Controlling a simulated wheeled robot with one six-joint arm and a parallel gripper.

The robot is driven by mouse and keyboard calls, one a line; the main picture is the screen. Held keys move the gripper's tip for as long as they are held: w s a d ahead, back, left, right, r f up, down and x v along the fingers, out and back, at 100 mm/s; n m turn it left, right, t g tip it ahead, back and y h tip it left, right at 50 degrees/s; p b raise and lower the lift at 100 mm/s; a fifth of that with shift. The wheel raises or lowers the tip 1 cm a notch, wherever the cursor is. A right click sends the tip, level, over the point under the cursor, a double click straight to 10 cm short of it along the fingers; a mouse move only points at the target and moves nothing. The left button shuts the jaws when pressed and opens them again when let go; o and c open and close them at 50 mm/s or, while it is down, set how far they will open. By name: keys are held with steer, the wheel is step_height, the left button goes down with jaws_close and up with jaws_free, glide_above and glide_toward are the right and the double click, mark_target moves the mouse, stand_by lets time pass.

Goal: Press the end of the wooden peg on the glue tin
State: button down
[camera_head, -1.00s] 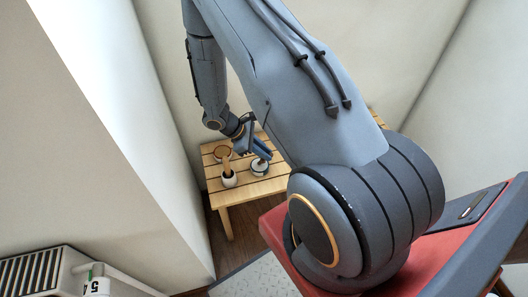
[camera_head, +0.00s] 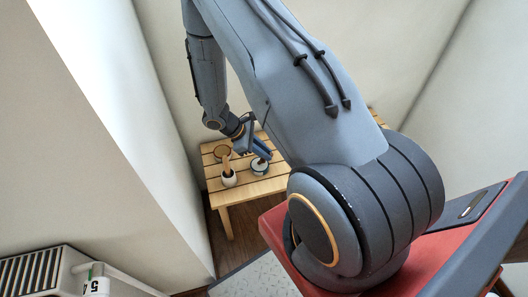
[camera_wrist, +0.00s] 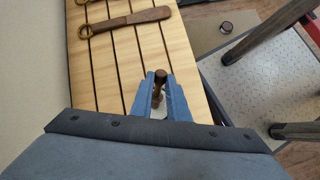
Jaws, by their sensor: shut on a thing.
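My gripper (camera_head: 262,151) is over the right part of a small slatted table in the head view. In the wrist view its two blue fingers (camera_wrist: 160,82) are shut on a brown wooden peg (camera_wrist: 160,77), whose rounded end shows between the fingertips. The glue tin (camera_head: 260,169), a short pale round tin with a dark rim, stands on the table directly below the gripper. A whitish patch below the peg in the wrist view may be part of the tin. I cannot tell whether the peg's lower end touches the tin.
A white cup (camera_head: 229,179) holding a wooden handle stands just left of the tin. A wooden paddle (camera_wrist: 130,20) lies across the slatted table (camera_wrist: 98,88). Walls close in at left and behind. A small brown round thing (camera_wrist: 226,27) and dark legs are right of the table.

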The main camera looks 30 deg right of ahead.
step_height(320, 180, up, 7)
steer(key=p, duration=0.4)
stand_by(0.6)
stand_by(0.7)
